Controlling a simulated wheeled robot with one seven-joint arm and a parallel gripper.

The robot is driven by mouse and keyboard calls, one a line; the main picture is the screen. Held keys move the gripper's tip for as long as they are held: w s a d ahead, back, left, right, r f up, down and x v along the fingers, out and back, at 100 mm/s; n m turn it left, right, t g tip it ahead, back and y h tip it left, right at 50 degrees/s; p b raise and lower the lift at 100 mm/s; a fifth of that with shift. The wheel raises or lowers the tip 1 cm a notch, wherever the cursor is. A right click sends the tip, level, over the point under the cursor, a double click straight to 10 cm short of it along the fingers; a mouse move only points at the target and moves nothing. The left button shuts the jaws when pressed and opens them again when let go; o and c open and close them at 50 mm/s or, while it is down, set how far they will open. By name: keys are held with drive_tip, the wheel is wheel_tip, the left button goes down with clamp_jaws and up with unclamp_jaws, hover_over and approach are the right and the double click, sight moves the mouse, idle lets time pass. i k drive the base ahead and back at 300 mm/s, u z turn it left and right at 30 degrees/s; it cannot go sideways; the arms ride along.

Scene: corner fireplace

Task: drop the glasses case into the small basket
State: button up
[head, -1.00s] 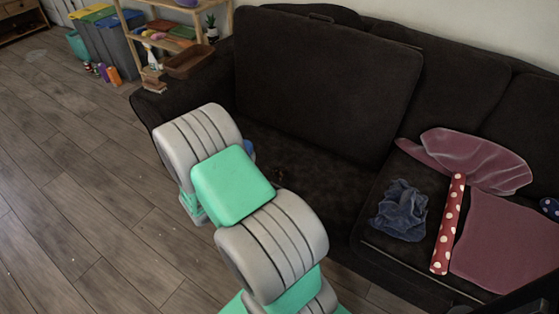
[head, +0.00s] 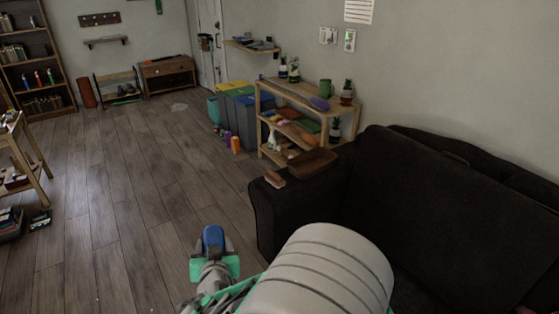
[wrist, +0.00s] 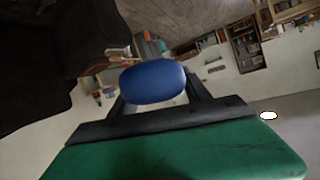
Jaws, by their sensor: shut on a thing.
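The blue, rounded glasses case (head: 213,238) is held in my gripper (head: 213,252), low in the middle of the head view, in front of the sofa arm. In the wrist view the case (wrist: 153,82) is a smooth blue oval between the two dark fingers. My gripper is shut on it, above the floor. A small brown basket (head: 314,164) sits at the far end of the sofa arm, close to the wooden shelf. The case is apart from the basket, nearer to me and to its left. The basket's inside is only partly visible.
The dark sofa (head: 430,225) fills the right side. A small brown block (head: 275,179) lies on its arm. A wooden shelf (head: 262,118) with plants and boxes stands behind, beside several bins (head: 246,122). The wooden floor (head: 120,205) at left is mostly clear.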

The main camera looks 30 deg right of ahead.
sight(312, 164)
drive_tip(key=u, duration=0.2)
drive_tip(key=i, duration=2.15)
drive_tip(key=z, duration=0.65)
drive_tip(key=i, duration=1.2)
drive_tip(key=z, duration=0.4)
